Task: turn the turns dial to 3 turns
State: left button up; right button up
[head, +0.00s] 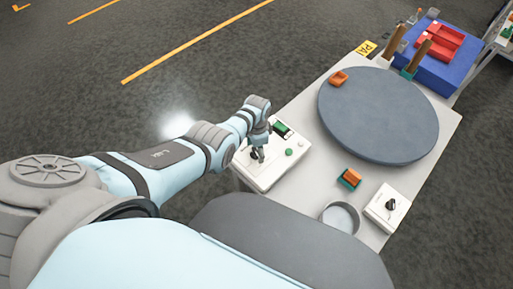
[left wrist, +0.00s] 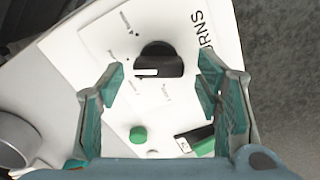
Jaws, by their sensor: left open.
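The turns dial (left wrist: 160,60) is a black knob with a white mark, on a white control box (head: 262,176) at the table's near left edge. In the left wrist view the white mark lies toward the lower left of the knob; the small labels around it are too small to read surely. My left gripper (head: 257,153) is over the box at the dial. In the left wrist view my left gripper (left wrist: 161,74) is open, its green-padded fingers either side of the dial, with gaps visible. My right gripper is not in view.
A second white box with a black dial (head: 390,204), a grey round dish (head: 341,217), an orange-and-green block (head: 350,178) and a large grey disc (head: 378,115) are on the table.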

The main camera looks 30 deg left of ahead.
pick_arm(q)
notch_tip(320, 180, up, 12)
dwell(0.5)
dwell(0.3)
